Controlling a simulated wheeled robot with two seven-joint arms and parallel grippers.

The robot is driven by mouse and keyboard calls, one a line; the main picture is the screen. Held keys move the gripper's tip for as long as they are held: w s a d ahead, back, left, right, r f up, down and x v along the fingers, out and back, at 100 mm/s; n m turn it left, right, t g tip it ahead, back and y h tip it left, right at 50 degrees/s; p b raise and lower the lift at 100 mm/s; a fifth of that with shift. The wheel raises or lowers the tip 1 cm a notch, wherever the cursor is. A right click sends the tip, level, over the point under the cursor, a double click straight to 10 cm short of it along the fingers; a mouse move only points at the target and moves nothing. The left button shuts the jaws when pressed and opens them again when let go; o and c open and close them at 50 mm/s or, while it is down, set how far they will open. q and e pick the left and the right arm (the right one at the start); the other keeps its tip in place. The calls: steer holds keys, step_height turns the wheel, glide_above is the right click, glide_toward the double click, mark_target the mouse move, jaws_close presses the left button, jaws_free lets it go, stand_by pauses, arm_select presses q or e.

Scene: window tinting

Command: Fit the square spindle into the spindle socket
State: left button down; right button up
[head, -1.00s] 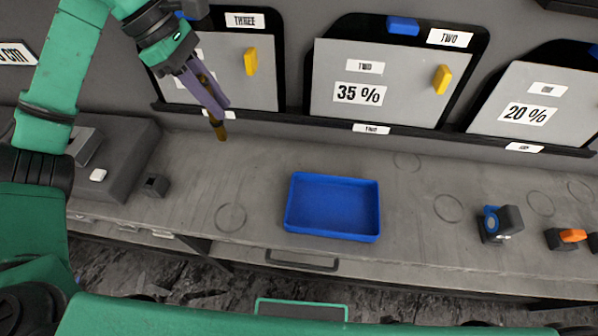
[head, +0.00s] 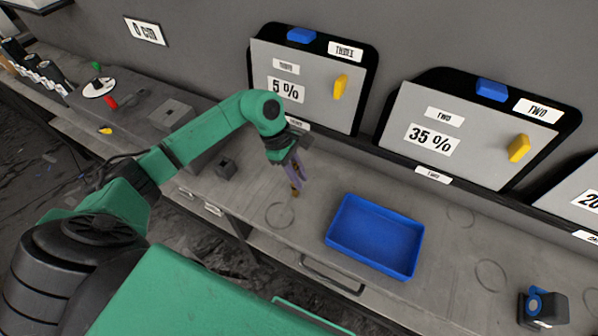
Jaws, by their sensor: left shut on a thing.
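My left gripper (head: 298,172), with purple fingers, is shut on a slim brown-gold piece (head: 295,189), which appears to be the square spindle. The piece points down over the bench, between a small dark block and a blue tray. I cannot tell how high it is above the bench. The small dark block (head: 226,168) stands on the bench left of the gripper, apart from it. It may be the spindle socket; its opening is too small to make out. My right gripper is not in view.
The blue tray (head: 340,246) is empty, right of the gripper. A larger grey block (head: 172,113) stands behind the small dark block. Panels marked 5 % (head: 300,75) and 35 % (head: 400,110) lean at the back wall. A dark device (head: 545,308) stands far right.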

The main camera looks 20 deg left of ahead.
arm_select(q)
steer(key=shift+f, duration=0.15)
steer(key=c, duration=0.8)
jaws_free()
